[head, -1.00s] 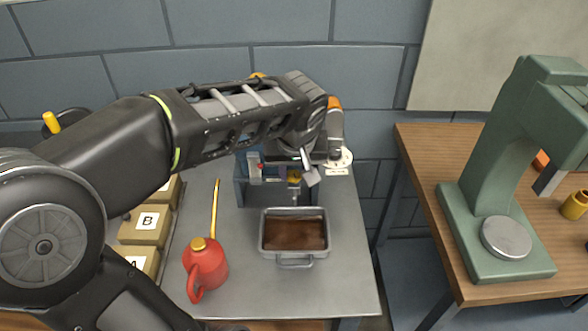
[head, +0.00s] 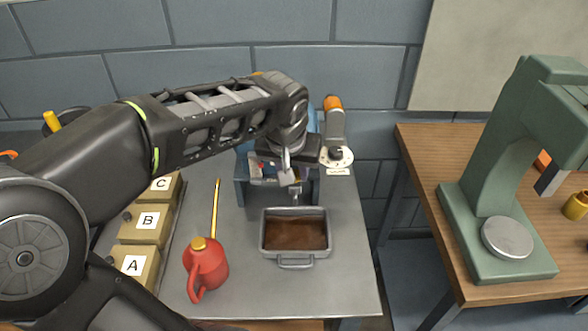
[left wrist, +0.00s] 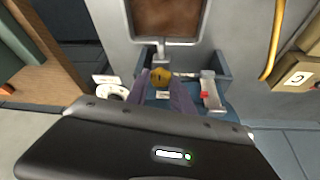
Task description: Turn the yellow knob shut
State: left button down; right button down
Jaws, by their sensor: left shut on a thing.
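The yellow knob (left wrist: 160,76) shows in the left wrist view on the blue casing (left wrist: 222,66), between the two fingers of my left gripper (left wrist: 161,86). In the head view my left gripper (head: 291,177) reaches down over the front of the blue casing (head: 241,190) from behind the tray. There the knob is mostly hidden by the gripper, with only a little yellow showing. My left gripper is shut on the knob. My right gripper is not in view.
A metal tray (head: 328,247) of brown material stands before the casing. A red oil can (head: 205,266) and lettered boxes (head: 147,224) are to its left. A white dial (head: 341,158) and an orange-topped grey part (head: 334,122) stand right. A green press (head: 482,190) is on the wooden table.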

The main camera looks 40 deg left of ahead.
pick_arm(q)
jog(key=c, duration=1.1)
grip_release()
jog(key=v, duration=0.7)
jog(key=shift+s+r, duration=0.15)
jog(key=shift+r, duration=0.2)
